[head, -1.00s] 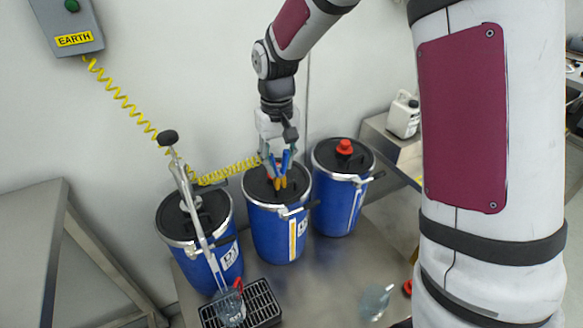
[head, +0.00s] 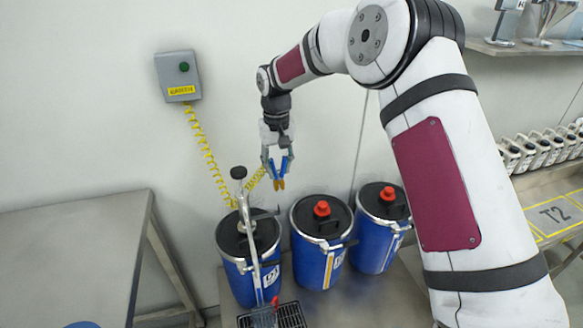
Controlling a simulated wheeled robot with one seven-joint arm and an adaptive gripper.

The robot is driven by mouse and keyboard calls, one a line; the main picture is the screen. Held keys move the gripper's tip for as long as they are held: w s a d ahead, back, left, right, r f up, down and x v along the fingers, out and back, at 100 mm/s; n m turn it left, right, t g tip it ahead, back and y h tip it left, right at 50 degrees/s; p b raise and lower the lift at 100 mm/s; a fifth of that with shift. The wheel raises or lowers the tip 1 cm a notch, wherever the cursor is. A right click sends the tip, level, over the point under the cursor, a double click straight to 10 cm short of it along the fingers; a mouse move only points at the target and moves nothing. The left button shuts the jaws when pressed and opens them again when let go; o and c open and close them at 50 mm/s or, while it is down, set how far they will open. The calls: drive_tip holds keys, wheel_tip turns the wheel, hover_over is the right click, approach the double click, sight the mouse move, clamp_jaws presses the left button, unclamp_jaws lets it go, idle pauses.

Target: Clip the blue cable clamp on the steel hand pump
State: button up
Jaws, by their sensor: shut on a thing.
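The blue cable clamp (head: 285,166) has orange tips that point down. My gripper (head: 274,162) is shut on it and holds it in the air, in front of the wall. The steel hand pump (head: 248,222) stands on the lid of the left blue drum, with a black knob on top. A yellow coiled cable (head: 205,150) hangs from the grey earth box (head: 178,77) and rises again to the clamp.
The middle drum (head: 318,262) and right drum (head: 378,238) have red caps on their lids. A black grate (head: 288,316) lies in front of the left drum. A steel table (head: 75,240) stands at left. The wall space around my gripper is clear.

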sight(278, 177)
drive_tip(key=shift+a+f, duration=0.15)
drive_tip(key=shift+f, duration=2.3)
drive_tip(key=shift+f, duration=0.1)
drive_tip(key=shift+f+b, duration=0.3)
drive_tip(key=shift+f, duration=0.1)
drive_tip(key=shift+f+b, duration=0.95)
drive_tip(key=shift+f, duration=0.75)
idle(1.4)
drive_tip(key=o, duration=1)
drive_tip(key=shift+o, duration=0.2)
wheel_tip(278, 177, up, 12)
drive_tip(key=shift+r, duration=0.1)
